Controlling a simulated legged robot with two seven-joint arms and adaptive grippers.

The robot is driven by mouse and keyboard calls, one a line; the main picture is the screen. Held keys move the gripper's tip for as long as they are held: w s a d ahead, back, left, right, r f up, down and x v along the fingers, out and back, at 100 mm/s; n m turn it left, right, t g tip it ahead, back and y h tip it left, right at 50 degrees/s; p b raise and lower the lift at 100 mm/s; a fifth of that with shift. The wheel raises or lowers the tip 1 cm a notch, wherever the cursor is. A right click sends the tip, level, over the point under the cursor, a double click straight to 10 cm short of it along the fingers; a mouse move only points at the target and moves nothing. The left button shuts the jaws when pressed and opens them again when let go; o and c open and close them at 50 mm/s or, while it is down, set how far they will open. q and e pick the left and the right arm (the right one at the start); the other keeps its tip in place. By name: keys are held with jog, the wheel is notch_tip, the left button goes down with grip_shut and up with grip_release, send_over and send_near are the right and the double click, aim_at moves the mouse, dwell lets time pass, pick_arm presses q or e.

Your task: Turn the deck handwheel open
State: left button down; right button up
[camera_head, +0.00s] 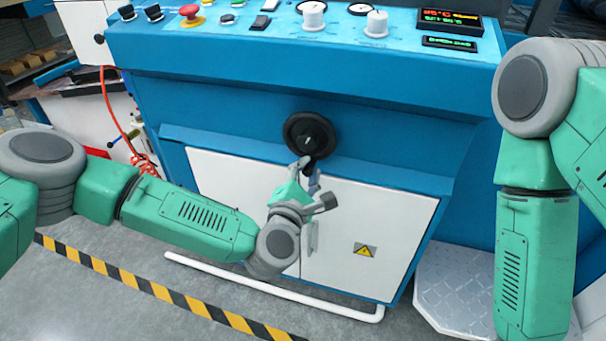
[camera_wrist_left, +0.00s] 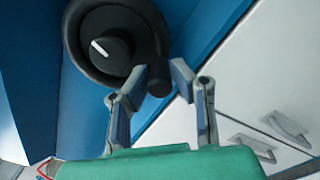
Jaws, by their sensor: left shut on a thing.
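The handwheel (camera_head: 309,135) is a black round wheel on the front of the blue machine. In the left wrist view the handwheel (camera_wrist_left: 112,45) shows a white line on its hub, tilted toward the upper left. A dark handle knob (camera_wrist_left: 160,80) sits at its lower right rim. My left gripper (camera_head: 306,168) is below the wheel, with its fingers shut on the knob. In the left wrist view the fingers (camera_wrist_left: 161,74) are on both sides of the knob. My right arm shows at the right edge of the head view; its gripper is out of view.
The blue machine's control panel (camera_head: 340,35) has a red button, knobs and displays above the wheel. White cabinet doors (camera_head: 370,225) are below. A white rail (camera_head: 270,291) runs near the floor. A striped floor tape (camera_head: 160,291) and a metal step (camera_head: 450,290) lie in front.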

pick_arm(q)
jog(key=shift+s+d+f+n+b, duration=0.15)
jog(key=shift+d+n+b, duration=0.05)
jog(key=shift+n, duration=0.3)
jog(key=shift+s+d+f+n+b, duration=0.1)
jog(key=shift+s+d+n+b, duration=0.1)
jog(key=shift+n, duration=0.3)
jog(key=shift+d, duration=0.1)
jog(key=c, duration=1.4)
grip_release()
jog(key=shift+r, duration=0.15)
jog(key=shift+w, duration=0.1)
jog(key=v, duration=1.2)
